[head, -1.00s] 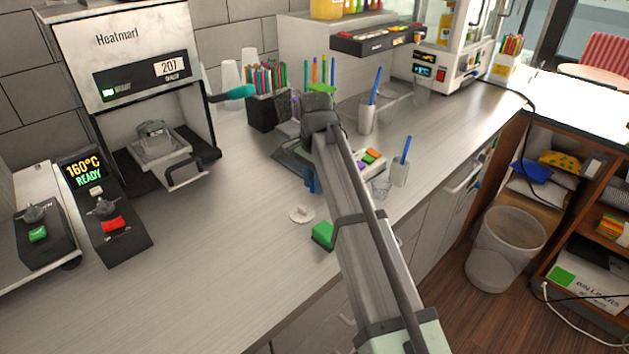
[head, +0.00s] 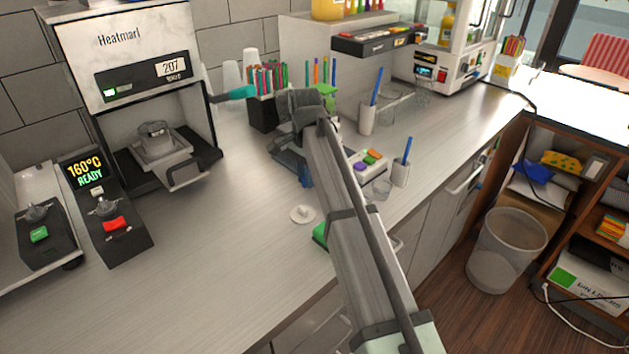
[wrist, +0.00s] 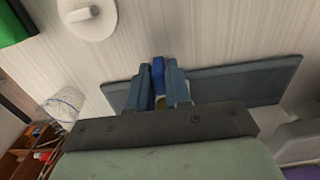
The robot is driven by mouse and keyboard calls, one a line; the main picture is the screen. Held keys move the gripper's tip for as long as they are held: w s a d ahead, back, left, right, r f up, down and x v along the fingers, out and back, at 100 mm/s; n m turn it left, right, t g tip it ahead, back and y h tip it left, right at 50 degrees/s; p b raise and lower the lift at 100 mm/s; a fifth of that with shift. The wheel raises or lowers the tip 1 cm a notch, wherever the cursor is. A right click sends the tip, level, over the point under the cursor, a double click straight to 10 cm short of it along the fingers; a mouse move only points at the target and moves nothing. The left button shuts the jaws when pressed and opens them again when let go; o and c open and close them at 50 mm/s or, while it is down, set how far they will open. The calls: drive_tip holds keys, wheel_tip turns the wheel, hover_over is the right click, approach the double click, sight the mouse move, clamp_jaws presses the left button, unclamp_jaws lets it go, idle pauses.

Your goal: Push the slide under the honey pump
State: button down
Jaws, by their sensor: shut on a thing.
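My gripper (head: 305,179) is low over the counter. In the wrist view its two blue-grey fingers (wrist: 159,70) are shut on a small bright blue piece (wrist: 158,74), which looks like a handle. The piece is at a flat dark grey plate (wrist: 245,80) lying on the counter, which I take to be the slide; it also shows in the head view (head: 283,158) beside the gripper. My arm covers much of the plate. I cannot make out the honey pump for sure; it may be behind my arm.
A white round lid (head: 302,215) lies on the counter in front of the gripper, with a green block (head: 320,234) beside it. A black straw holder (head: 264,114) stands behind. Counter is clear toward the sealer (head: 165,160).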

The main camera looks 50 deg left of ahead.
drive_tip(key=a, duration=0.6)
drive_tip(key=shift+d, duration=0.15)
drive_tip(key=c, duration=1.1)
unclamp_jaws()
drive_tip(key=shift+c, duration=0.2)
wheel_tip(320, 180, up, 14)
drive_tip(key=shift+f, duration=0.1)
